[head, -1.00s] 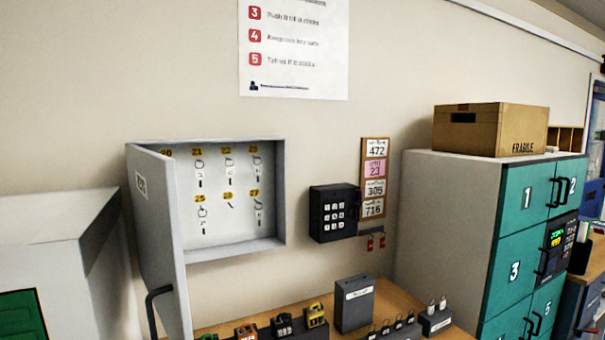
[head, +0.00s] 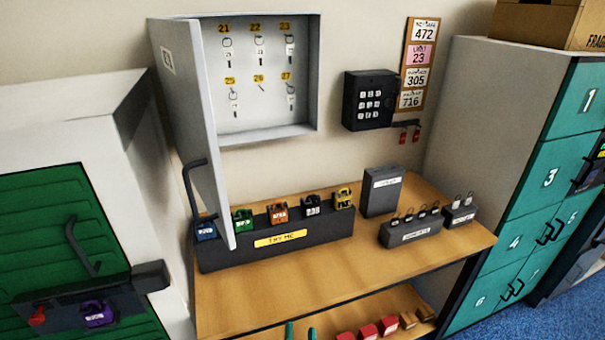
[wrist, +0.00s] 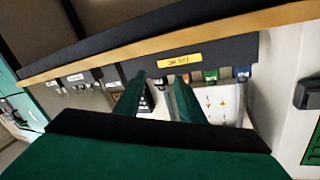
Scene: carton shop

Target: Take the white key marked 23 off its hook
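The white key (head: 290,47) hangs below the yellow 23 label, at the upper right inside the open grey key cabinet (head: 318,80) in the head view. Other keys hang under labels 21, 22, 25 and 27; the hook under 26 looks bare. My gripper (head: 300,331) shows only as two teal fingertips at the bottom edge of the head view, well below and apart from the cabinet. In the wrist view, which looks upside down, my gripper (wrist: 158,80) has its two fingers apart with nothing held between them.
The cabinet door (head: 195,120) stands open on the left. A black padlock rack (head: 225,258) and a dark box (head: 382,198) stand on the wooden bench (head: 330,285) below. A black keypad (head: 368,100) is right of the cabinet. Teal lockers (head: 545,180) are at far right.

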